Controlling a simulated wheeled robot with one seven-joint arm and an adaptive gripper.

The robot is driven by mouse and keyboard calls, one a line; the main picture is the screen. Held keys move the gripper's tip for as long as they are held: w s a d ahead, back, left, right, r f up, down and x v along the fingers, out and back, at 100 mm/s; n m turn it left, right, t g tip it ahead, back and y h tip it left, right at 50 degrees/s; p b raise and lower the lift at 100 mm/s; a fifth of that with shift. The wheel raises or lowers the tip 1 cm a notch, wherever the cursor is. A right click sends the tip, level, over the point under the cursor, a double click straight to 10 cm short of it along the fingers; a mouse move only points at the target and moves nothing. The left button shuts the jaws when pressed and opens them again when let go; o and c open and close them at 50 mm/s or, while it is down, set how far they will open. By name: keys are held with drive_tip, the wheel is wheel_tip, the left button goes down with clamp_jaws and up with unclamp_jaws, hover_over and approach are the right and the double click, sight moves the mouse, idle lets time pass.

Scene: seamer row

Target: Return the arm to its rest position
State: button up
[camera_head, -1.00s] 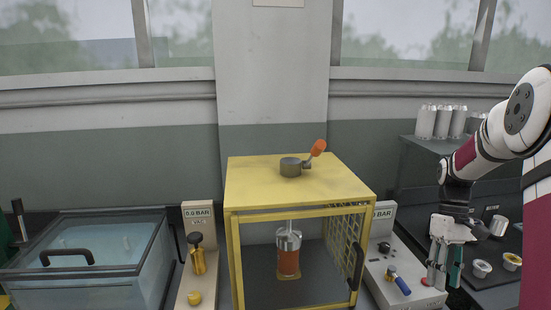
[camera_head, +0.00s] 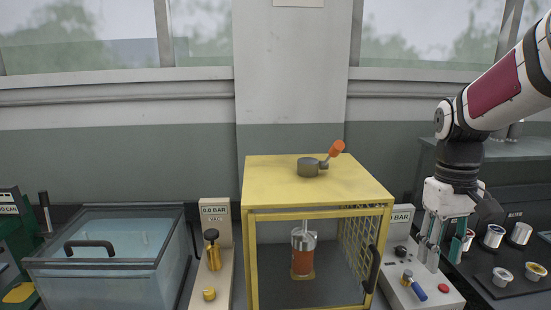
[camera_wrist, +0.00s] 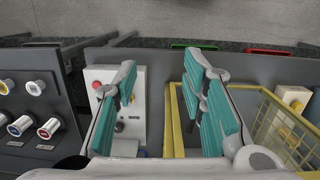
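My gripper (camera_head: 442,243) hangs at the right of the head view, fingers pointing down, above and in front of the white control box with the blue-handled valve (camera_head: 413,285). In the wrist view my gripper (camera_wrist: 165,100) shows its two teal-padded fingers spread wide with nothing between them. My arm comes in from the upper right and bends down to the wrist. The fingers look clear of the box, but the exact gap cannot be told.
A dark rack with several cans and cups (camera_head: 505,275) is at the right.

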drive_tip(key=s+a+r+t, duration=0.4)
drive_tip(key=s+a+t, duration=0.2)
drive_tip(key=s+a, duration=0.6)
drive_tip(key=s, duration=0.2)
drive_tip(key=shift+s+a+m, duration=0.3)
drive_tip(key=shift+s+a, duration=0.05)
drive_tip(key=shift+a, duration=0.05)
